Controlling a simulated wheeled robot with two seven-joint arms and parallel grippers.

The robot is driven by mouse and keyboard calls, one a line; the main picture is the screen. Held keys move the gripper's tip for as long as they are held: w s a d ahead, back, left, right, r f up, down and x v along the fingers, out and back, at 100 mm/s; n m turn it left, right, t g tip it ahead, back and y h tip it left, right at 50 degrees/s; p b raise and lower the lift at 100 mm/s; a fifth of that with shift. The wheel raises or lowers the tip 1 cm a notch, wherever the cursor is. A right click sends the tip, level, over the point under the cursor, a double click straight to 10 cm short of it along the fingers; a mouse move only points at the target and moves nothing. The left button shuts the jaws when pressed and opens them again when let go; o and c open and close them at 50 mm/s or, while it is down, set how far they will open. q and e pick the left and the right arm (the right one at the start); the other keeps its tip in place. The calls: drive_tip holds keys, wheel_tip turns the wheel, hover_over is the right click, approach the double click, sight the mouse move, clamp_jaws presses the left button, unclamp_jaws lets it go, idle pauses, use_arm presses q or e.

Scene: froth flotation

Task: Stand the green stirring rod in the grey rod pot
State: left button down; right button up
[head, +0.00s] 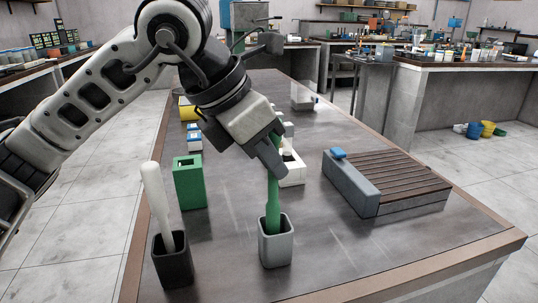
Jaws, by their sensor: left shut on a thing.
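The green stirring rod (273,203) stands nearly upright with its lower end inside the grey rod pot (276,248). The pot stands on the table near its front edge. My left gripper (272,153) is shut on the upper part of the rod, above the pot. My right gripper is not in view.
A black pot (172,265) with a white rod (157,203) leaning in it stands to the left. A green open box (189,182) is behind it. A white container (292,171) stands behind the rod. The table's front right is clear.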

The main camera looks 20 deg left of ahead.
use_arm(q)
drive_tip(key=shift+f, duration=0.35)
drive_tip(key=c, duration=1.4)
unclamp_jaws()
drive_tip(key=shift+o, duration=0.2)
drive_tip(key=p+v, duration=0.1)
drive_tip(key=v, duration=1.5)
